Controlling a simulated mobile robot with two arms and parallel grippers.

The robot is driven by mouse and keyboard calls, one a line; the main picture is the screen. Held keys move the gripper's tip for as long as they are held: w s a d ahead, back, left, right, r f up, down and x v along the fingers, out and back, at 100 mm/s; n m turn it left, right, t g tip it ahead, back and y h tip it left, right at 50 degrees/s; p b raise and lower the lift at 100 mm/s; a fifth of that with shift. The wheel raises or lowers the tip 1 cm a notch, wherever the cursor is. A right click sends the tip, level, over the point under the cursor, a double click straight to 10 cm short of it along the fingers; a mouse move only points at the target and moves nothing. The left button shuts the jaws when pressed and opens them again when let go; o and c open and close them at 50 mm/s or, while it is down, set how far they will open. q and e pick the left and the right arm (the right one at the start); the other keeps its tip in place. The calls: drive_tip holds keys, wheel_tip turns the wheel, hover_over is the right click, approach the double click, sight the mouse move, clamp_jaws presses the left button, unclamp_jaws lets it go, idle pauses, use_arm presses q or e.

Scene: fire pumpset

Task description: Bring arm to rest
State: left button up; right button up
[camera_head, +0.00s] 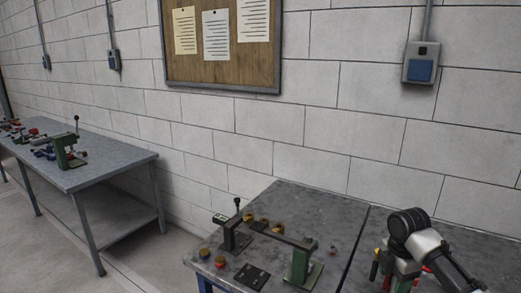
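A black and white arm link of mine comes in at the lower right of the head view, over the right part of the near workbench (345,215). Its rounded black joint is uppermost. I cannot make out a gripper at its end. A green and red item (402,283) stands partly behind this arm. My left arm and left gripper are out of the view.
The near bench holds a green stand (303,262) joined by a bar to a dark stand (233,238), a flat black plate (252,276) and small brass-coloured parts. A second bench (110,160) with a green press (68,150) stands left. A block wall closes the back.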

drive_tip(key=s+a+f+m+t+y, duration=0.1)
drive_tip(key=s+a+f+m, duration=0.5)
drive_tip(key=s+a+f, duration=0.9)
drive_tip(key=s+d+r+m+t, duration=0.1)
drive_tip(key=s+r+m, duration=0.2)
drive_tip(key=s+m, duration=0.5)
drive_tip(key=s+d+r+m+t, duration=0.15)
drive_tip(key=s+m, duration=0.25)
drive_tip(key=s, duration=0.8)
wheel_tip(320, 180, down, 27)
drive_tip(key=s+g+b, duration=0.1)
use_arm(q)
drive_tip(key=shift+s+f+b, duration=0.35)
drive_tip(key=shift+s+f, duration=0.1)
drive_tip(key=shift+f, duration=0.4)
use_arm(e)
drive_tip(key=s+d+f+g, duration=0.1)
drive_tip(key=s+d+f, duration=0.1)
drive_tip(key=s+f, duration=1.4)
drive_tip(key=shift+d+h, duration=0.2)
drive_tip(key=shift+h, duration=0.2)
